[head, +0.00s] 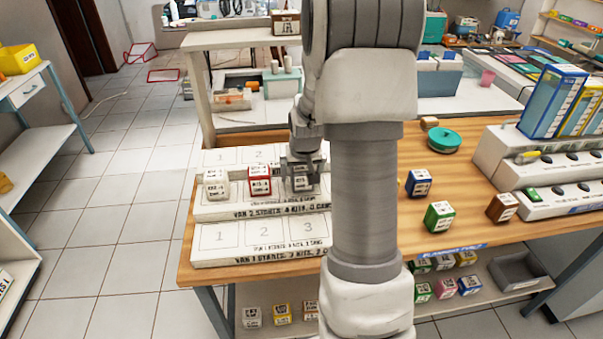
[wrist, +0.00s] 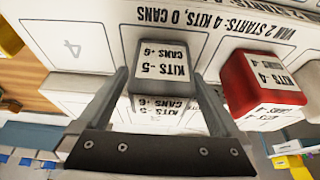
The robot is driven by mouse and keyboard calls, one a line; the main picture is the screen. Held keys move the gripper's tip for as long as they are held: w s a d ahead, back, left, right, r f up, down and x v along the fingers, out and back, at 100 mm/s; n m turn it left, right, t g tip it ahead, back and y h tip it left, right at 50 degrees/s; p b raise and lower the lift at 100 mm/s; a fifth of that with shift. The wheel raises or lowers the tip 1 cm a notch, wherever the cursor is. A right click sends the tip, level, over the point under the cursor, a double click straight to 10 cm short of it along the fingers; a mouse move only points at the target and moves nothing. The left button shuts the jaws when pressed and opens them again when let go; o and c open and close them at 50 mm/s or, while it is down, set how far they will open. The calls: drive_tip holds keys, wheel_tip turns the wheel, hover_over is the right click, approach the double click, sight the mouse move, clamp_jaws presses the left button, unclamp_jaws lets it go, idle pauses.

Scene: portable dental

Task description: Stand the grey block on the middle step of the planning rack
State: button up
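The grey block (head: 302,182) stands upright on the middle step of the white planning rack (head: 272,254), at the right end of a row of three blocks. It also shows in the wrist view (wrist: 166,63), its top reading "KITS -5 CANS +6". My gripper (head: 303,165) is above it, with one finger on each side of the block. In the wrist view a narrow gap shows at the left finger (wrist: 107,95); the right finger (wrist: 213,105) is very close to the block. The arm hides the rack's right part in the head view.
A red block (head: 259,181) and a white block (head: 216,184) stand left of the grey one. Blue (head: 419,183), green (head: 438,217) and brown (head: 502,208) blocks lie right on the wooden table (head: 465,180), near a teal disc (head: 443,140). The rack's bottom step looks empty where visible.

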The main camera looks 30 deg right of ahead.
drive_tip(key=shift+s+r, duration=0.1)
drive_tip(key=shift+r, duration=0.55)
drive_tip(key=p+v, duration=0.2)
drive_tip(key=v, duration=0.9)
